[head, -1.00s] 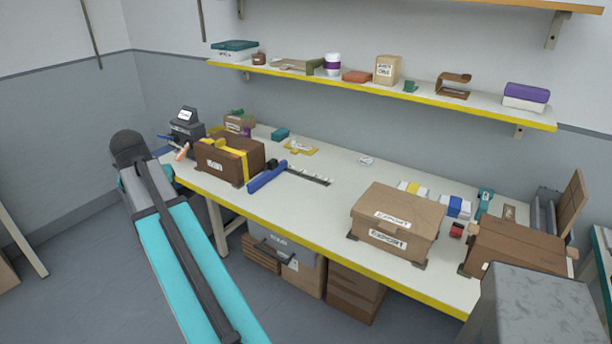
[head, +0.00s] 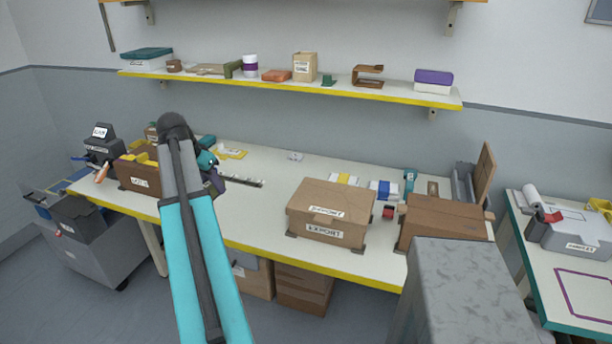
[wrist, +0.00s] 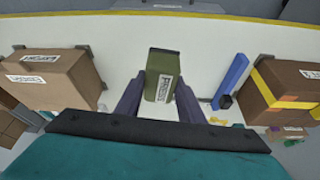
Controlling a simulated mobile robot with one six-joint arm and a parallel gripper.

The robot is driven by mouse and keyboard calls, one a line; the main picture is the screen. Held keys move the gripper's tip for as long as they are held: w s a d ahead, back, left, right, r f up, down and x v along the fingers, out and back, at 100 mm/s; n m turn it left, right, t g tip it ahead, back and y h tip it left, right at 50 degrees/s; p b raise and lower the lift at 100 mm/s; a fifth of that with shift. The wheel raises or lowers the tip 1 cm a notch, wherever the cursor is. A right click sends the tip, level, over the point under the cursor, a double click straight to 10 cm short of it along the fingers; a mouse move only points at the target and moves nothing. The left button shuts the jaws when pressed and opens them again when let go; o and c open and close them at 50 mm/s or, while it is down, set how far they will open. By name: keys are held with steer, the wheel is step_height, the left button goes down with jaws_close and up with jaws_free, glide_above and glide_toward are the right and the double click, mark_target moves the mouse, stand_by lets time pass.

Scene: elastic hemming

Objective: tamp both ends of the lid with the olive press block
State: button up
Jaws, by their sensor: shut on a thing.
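My gripper (wrist: 160,93) is shut on the olive press block (wrist: 164,66), which carries a white label, in the wrist view. Its dark fingers lie on either side of the block. In the head view my gripper (head: 214,182) is over the left part of the bench, beside the strapped brown box; the block is hidden there. The brown export box (head: 328,218), with a labelled lid (head: 334,195), stands at the middle right of the bench. It also shows at left in the wrist view (wrist: 48,85). The block is apart from that box.
The brown box with yellow straps (head: 138,178) stands at left; a blue bar (wrist: 231,80) lies beside it. A dark strip (head: 240,181) lies on the bench (head: 265,213). Another brown box (head: 440,220) is at right. A loaded shelf (head: 290,87) hangs above.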

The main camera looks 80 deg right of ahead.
steer(key=s+d+m, duration=0.2)
steer(key=s+d, duration=0.1)
steer(key=s, duration=0.6)
steer(key=s+d+m+g+y, duration=0.1)
steer(key=s+d+m, duration=0.2)
steer(key=s, duration=0.6)
steer(key=s+d+m+g+y, duration=0.1)
steer(key=s+d+m, duration=0.2)
steer(key=s, duration=0.7)
steer(key=shift+r, duration=0.1)
steer(key=shift+w+f, duration=0.1)
steer(key=shift+f, duration=0.6)
steer(key=shift+f+b, duration=0.35)
steer(key=shift+f, duration=0.7)
stand_by(0.3)
steer(key=shift+r, duration=0.1)
steer(key=shift+r+p, duration=0.6)
steer(key=shift+r, duration=0.35)
